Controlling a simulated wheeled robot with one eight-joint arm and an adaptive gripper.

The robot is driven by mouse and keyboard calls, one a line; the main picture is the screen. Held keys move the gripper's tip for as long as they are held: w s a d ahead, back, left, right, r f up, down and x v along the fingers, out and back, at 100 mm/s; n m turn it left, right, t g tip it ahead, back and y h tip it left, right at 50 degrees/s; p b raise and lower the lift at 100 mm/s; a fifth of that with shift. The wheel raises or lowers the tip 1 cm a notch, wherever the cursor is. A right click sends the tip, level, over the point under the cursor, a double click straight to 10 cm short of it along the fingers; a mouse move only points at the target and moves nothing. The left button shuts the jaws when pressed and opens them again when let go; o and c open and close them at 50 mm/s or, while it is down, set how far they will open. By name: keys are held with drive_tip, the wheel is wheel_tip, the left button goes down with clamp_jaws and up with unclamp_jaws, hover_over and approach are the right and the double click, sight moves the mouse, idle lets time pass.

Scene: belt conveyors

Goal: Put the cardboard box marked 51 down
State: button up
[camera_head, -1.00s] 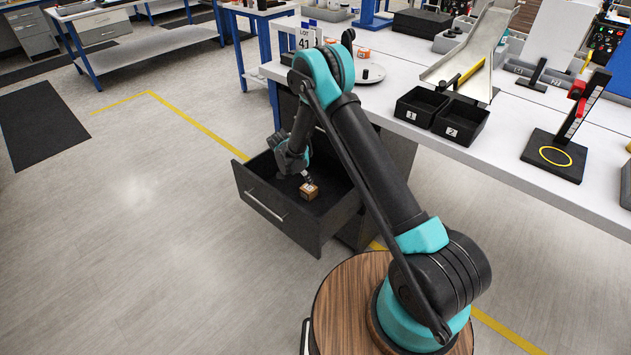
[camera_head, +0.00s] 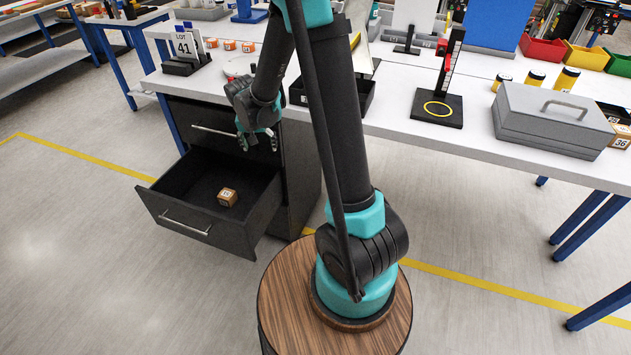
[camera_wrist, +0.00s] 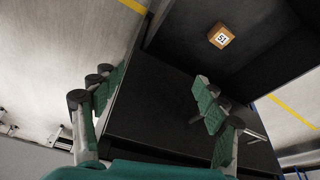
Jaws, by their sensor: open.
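The small cardboard box marked 51 (camera_head: 227,197) lies on the floor of the open dark drawer (camera_head: 176,229). In the wrist view the box (camera_wrist: 221,36) shows its white label 51 near the top, beyond the fingers, with nothing touching it. My gripper (camera_head: 259,144) is open and empty. In the head view it hangs above the drawer's back right part, near the cabinet front and apart from the box. In the wrist view my gripper's green-padded fingers (camera_wrist: 160,103) are spread wide, with dark surface between them.
The white worktable (camera_head: 390,125) stands behind the drawer cabinet, with a LOT 41 sign (camera_head: 186,47), several small orange-and-white boxes, dark bins and a grey toolbox (camera_head: 552,118). Open floor lies left of the drawer.

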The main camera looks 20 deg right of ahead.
drive_tip(key=s+d+r+n, duration=0.1)
drive_tip(key=s+d, duration=0.3)
drive_tip(key=s, duration=0.4)
drive_tip(key=s+d+r+n, duration=0.1)
drive_tip(key=s+d, duration=0.3)
drive_tip(key=s, duration=0.4)
drive_tip(key=s+d+r+n+y, duration=0.1)
drive_tip(key=s+d, duration=0.3)
drive_tip(key=s, duration=0.5)
drive_tip(key=shift+r+n+t, duration=0.2)
drive_tip(key=shift+n+t, duration=0.2)
drive_tip(key=shift+c, duration=0.6)
